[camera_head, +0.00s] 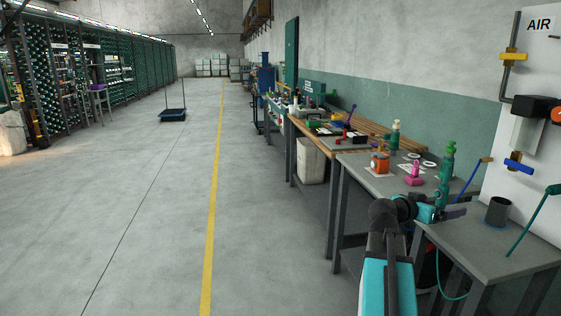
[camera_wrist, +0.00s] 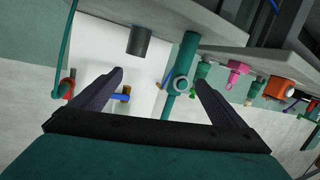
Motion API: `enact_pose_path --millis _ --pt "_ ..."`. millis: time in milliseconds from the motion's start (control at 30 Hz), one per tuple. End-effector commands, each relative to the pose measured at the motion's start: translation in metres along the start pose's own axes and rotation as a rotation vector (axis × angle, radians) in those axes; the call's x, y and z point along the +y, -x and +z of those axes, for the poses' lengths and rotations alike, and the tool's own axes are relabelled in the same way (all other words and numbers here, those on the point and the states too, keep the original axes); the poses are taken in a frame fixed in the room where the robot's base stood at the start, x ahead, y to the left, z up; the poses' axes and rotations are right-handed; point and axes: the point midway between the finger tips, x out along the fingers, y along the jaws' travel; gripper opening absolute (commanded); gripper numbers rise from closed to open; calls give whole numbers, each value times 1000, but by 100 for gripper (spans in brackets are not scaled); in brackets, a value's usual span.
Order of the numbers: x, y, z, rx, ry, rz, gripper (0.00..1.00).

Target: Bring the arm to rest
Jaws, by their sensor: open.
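My arm reaches up from the lower right of the head view, with a teal and black link and a dark elbow. My gripper (camera_head: 455,212) is out over the near grey bench, its dark fingers pointing right. In the wrist view my gripper (camera_wrist: 160,80) has both fingers wide apart with nothing clamped between them.
A dark cup (camera_head: 498,211) stands on the near bench, right of the gripper. A white AIR panel (camera_head: 535,100) with valves rises behind it. A pink fitting (camera_head: 414,175) and an orange item (camera_head: 380,163) sit on the adjoining bench. The floor left of the yellow line (camera_head: 214,180) is largely clear.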

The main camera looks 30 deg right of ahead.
Motion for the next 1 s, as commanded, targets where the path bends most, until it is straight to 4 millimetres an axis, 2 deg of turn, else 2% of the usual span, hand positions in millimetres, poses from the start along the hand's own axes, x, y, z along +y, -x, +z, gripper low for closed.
enact_pose_path --millis 33,200,500,733,1000 --pt "-15 6 9 -18 16 -22 95" --pt "-59 25 51 -76 63 -85 95" --pt "-124 71 136 -197 165 -192 95" --pt "-160 114 207 -295 264 -268 95" --pt "-181 172 292 -415 396 -345 95"
